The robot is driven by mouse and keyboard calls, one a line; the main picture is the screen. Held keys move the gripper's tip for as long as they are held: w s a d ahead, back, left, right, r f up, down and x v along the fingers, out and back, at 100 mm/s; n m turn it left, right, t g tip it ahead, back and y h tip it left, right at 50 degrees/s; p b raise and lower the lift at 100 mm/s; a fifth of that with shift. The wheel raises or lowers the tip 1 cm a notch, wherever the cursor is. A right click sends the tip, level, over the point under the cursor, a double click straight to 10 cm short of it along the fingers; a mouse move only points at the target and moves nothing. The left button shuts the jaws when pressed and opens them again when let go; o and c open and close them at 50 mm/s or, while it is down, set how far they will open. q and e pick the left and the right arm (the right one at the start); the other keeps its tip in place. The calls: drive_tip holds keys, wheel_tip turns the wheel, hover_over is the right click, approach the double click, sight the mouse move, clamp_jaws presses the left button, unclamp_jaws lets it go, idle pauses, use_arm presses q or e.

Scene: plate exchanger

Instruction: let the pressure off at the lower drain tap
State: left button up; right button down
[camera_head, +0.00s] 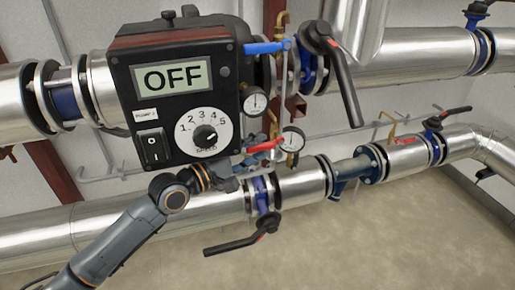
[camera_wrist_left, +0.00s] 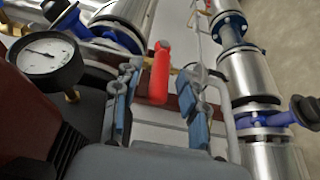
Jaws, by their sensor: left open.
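A small tap with a red lever (camera_head: 265,146) sits beside the lower pressure gauge (camera_head: 292,140), just right of the black control box. In the left wrist view the red lever (camera_wrist_left: 160,72) stands between my left gripper's fingers, with a gap on each side. My left gripper (camera_head: 252,164) is open and empty, close below the lever in the head view. In the left wrist view its two blue-grey fingers (camera_wrist_left: 163,100) are wide apart. The tap's body is partly hidden. My right gripper is in neither view.
The control box (camera_head: 175,90) reads OFF. A tap with a blue lever (camera_head: 263,48) is above, beside a black valve handle (camera_head: 340,75). Another black handle (camera_head: 235,245) hangs below the lower pipe (camera_head: 305,187). A gauge (camera_wrist_left: 45,55) is close left of my gripper.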

use_arm(q)
drive_tip(key=shift+w+d, duration=0.35)
drive_tip(key=shift+d, duration=0.05)
clamp_jaws()
drive_tip(key=shift+f, duration=0.1)
